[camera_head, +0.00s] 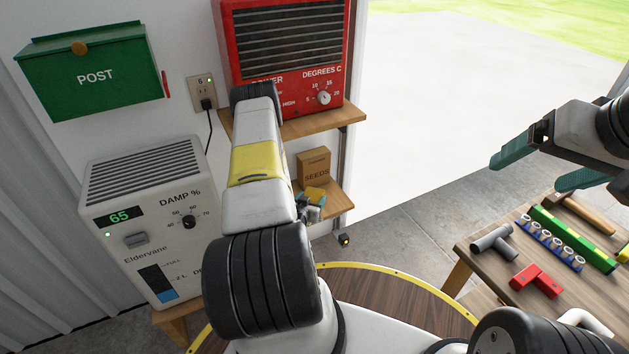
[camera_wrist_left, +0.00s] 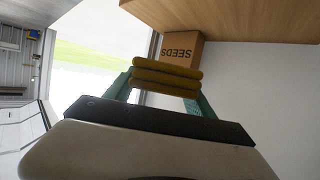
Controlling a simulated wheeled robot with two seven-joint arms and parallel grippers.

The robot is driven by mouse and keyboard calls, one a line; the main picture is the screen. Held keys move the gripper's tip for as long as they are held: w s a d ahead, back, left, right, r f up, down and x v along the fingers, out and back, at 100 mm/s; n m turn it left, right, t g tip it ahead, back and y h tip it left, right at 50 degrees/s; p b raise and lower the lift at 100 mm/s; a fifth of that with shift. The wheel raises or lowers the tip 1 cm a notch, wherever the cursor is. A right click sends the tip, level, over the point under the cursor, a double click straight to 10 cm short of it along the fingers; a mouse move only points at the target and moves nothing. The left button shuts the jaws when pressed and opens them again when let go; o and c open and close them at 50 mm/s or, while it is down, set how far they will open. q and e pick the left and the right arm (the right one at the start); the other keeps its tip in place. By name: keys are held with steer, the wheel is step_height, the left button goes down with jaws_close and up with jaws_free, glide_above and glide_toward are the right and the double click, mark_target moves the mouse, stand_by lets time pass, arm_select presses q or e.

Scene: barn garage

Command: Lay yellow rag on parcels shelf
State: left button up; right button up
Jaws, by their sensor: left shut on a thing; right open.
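The folded yellow rag (camera_head: 315,195) is at the small lower wooden shelf (camera_head: 331,203), in front of the SEEDS box (camera_head: 314,166). My left gripper (camera_head: 312,207), partly hidden behind my own arm, is shut on it. In the left wrist view, which is turned upside down, the rag (camera_wrist_left: 166,76) shows as a layered bundle between the green fingers, close to the SEEDS box (camera_wrist_left: 181,50) and the shelf board (camera_wrist_left: 245,18). I cannot tell whether the rag touches the shelf. My right gripper (camera_head: 528,175) is open and empty at the right.
A red heater (camera_head: 290,45) stands on the upper shelf (camera_head: 325,122). A white dehumidifier (camera_head: 150,220) and green post box (camera_head: 90,70) are left. A workbench (camera_head: 490,270) with tools and a red block (camera_head: 536,281) is at right. Open floor lies beyond the doorway.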

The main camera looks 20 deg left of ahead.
arm_select(q)
steer(key=s+a+f, duration=0.5)
steer(key=a+f, duration=0.1)
steer(key=f, duration=0.4)
steer(key=w+a, duration=0.1)
steer(key=w, duration=0.3)
steer(key=w+a, duration=0.1)
steer(key=w, duration=0.4)
steer(key=w+a+f, duration=0.1)
steer(key=w+a, duration=0.1)
steer(key=w, duration=0.2)
steer(key=shift+w, duration=0.4)
steer(key=shift+w+f, duration=0.15)
steer(key=shift+f, duration=0.7)
steer(key=shift+w+f, duration=0.15)
steer(key=shift+f, duration=0.7)
steer(key=shift+f, duration=0.1)
steer(key=o, duration=1.5)
steer(key=v, duration=1.2)
steer(key=shift+a+r, duration=0.15)
steer(key=shift+r, duration=0.15)
